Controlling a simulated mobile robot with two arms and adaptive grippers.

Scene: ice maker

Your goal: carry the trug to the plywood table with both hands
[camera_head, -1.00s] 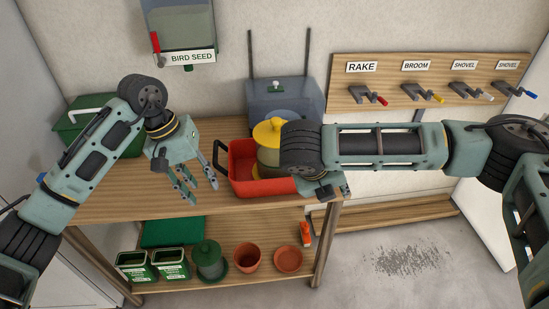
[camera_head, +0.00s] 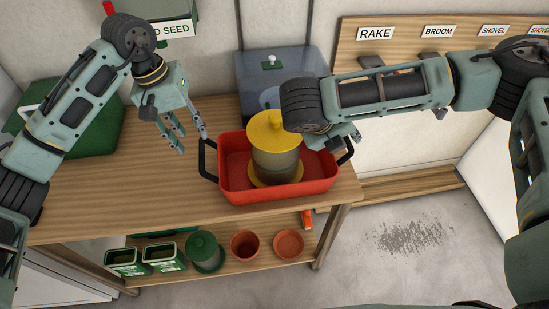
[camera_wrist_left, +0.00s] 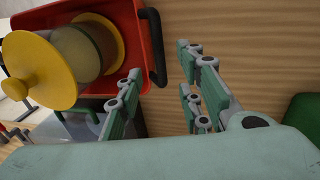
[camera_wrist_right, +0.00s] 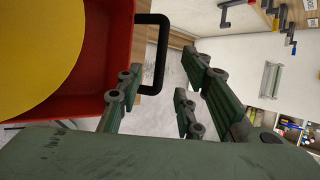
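The trug (camera_head: 235,190) is a red tub with a black handle at each end, standing on a wooden bench top. A yellow-lidded container (camera_head: 277,150) stands inside it. My left gripper (camera_head: 187,145) is open and empty beside the trug's left handle (camera_head: 206,158). In the left wrist view that handle (camera_wrist_left: 157,50) lies just ahead of the spread fingers. My right gripper (camera_head: 342,142) is at the right handle (camera_head: 347,152), partly hidden by its own arm. In the right wrist view its fingers are spread, with the handle (camera_wrist_right: 155,85) ahead between them, not gripped.
A green box (camera_head: 75,130) stands at the bench's left and a clear-fronted bin (camera_head: 300,70) behind the trug. Green tins (camera_head: 125,258) and clay pots (camera_head: 245,243) sit on the lower shelf. A tool rack (camera_head: 365,60) hangs at right. Bench (camera_head: 110,205) is bare left of the trug.

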